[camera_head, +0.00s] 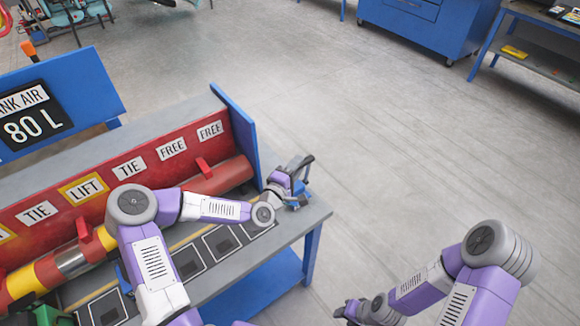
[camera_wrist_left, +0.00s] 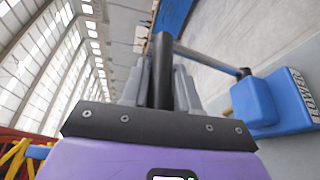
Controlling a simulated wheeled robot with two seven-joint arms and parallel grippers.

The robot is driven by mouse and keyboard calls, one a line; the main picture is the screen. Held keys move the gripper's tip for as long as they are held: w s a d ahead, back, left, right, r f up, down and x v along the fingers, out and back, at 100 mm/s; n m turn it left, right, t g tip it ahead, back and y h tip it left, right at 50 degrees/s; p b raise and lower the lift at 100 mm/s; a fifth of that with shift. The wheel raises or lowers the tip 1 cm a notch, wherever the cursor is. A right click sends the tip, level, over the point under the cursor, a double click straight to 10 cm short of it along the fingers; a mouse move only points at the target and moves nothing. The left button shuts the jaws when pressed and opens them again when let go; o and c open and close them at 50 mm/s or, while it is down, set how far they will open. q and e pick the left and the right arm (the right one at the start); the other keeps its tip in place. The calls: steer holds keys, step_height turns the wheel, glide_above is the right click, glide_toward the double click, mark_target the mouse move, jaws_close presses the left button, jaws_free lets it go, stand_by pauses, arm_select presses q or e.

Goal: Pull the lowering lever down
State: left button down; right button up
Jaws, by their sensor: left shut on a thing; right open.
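The lowering lever has a blue base (camera_head: 295,198) at the right end of the workbench. In the left wrist view, the blue base (camera_wrist_left: 256,103) stands beside a label (camera_wrist_left: 305,93) reading LOWER. A grey rod (camera_wrist_left: 210,58) runs from it to a black grip (camera_wrist_left: 162,70). My left gripper (camera_head: 301,170) is shut on the black grip, which lies between its grey fingers in the wrist view. The grip's lower end is hidden by the gripper body. My right gripper (camera_head: 345,311) is open and empty, low in the head view, away from the bench.
A red panel (camera_head: 100,190) with TIE, LIFT and FREE labels runs along the bench, with a red and yellow cylinder below it. A blue end plate (camera_head: 236,135) stands just left of the lever. The grey floor (camera_head: 400,150) right of the bench is clear.

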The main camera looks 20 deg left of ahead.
arm_select(q)
steer(key=shift+s+d+f+m+t+h+b, duration=0.15)
steer(key=shift+s+d+f+m+t+b, duration=0.2)
steer(key=shift+s+d+m+b, duration=0.55)
steer(key=shift+s+d+f+m+t+h+b, duration=0.15)
steer(key=shift+s+d+f+m+t+b, duration=0.15)
steer(key=shift+d+m+b, duration=0.65)
steer(key=shift+a+n, duration=0.2)
steer(key=shift+n, duration=0.05)
steer(key=c, duration=0.9)
jaws_free()
steer(key=shift+s, duration=0.1)
steer(key=v, duration=0.7)
steer(key=shift+s+a, duration=0.15)
steer(key=shift+s, duration=0.05)
